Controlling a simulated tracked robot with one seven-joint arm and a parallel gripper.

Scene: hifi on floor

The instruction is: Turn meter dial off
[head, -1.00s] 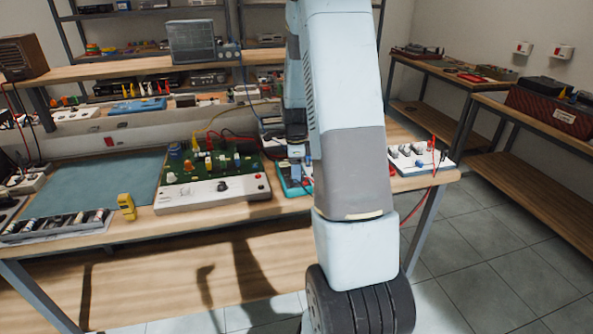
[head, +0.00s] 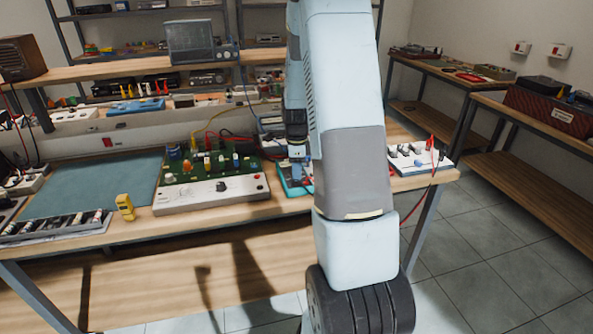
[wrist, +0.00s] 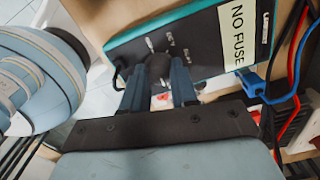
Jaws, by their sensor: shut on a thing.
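The meter (wrist: 205,45) shows in the wrist view as a dark-faced box with a teal edge and a "NO FUSE" label (wrist: 238,32). Its dark round dial (wrist: 157,66) sits between my two blue-grey fingers, with white markings around it on the face. My gripper (wrist: 158,75) is shut on the dial. In the head view the meter's teal edge (head: 291,184) shows on the bench, mostly hidden behind my arm. My gripper (head: 298,157) is partly seen just above it. The dial is too hidden there to make out.
A green circuit board unit (head: 210,185) stands left of the meter on the bench. A white panel with switches (head: 418,158) stands to the right. Blue, red and black cables (wrist: 290,85) run beside the meter.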

